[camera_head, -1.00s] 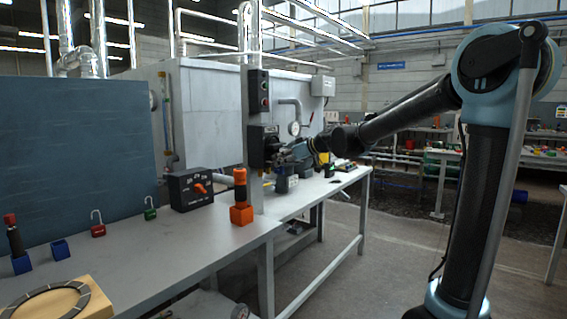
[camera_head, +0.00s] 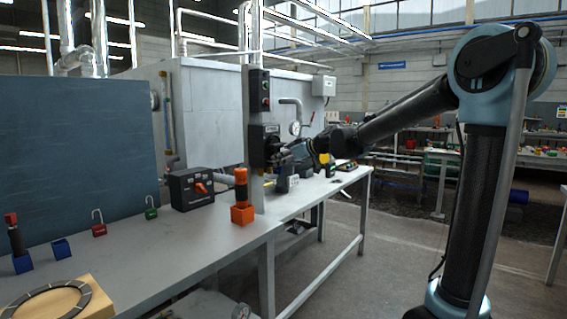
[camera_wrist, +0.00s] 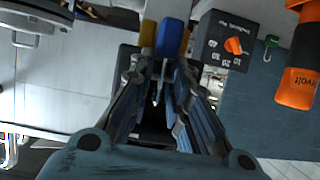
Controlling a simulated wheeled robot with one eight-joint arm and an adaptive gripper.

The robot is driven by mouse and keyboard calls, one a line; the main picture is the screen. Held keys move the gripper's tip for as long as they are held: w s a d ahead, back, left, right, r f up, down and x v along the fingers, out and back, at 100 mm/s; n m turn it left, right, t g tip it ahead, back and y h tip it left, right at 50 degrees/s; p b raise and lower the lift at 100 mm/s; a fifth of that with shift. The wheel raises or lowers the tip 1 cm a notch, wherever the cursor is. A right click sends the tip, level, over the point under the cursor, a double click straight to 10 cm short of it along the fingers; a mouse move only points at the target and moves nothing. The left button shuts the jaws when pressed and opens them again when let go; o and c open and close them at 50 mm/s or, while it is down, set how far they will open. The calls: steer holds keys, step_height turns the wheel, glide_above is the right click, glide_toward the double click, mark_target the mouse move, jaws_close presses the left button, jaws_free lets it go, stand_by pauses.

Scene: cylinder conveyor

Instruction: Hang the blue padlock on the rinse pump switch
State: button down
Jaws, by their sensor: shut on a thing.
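My gripper (camera_wrist: 160,75) is shut on the blue padlock (camera_wrist: 173,38), whose blue body shows between the fingertips in the wrist view. Its shackle is not clear to me. In the head view my gripper (camera_head: 283,158) is at the black switch box (camera_head: 257,146) on the grey post, close in front of it. The small label on this box is unreadable, so I cannot confirm it is the rinse pump switch. The gripper hides part of the box's front, and I cannot tell whether the padlock touches it.
A dial box with an orange knob (camera_head: 190,188) and an orange-and-black cylinder (camera_head: 241,195) stand on the table left of the post. Red (camera_head: 98,223) and green (camera_head: 150,208) padlocks stand further left. A button box (camera_head: 259,90) is above on the post.

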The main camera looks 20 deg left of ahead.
steer(key=shift+w+a+f, duration=0.1)
steer(key=shift+a, duration=0.2)
steer(key=shift+f, duration=0.3)
steer(key=shift+s+d+f, duration=0.1)
steer(key=shift+s, duration=0.15)
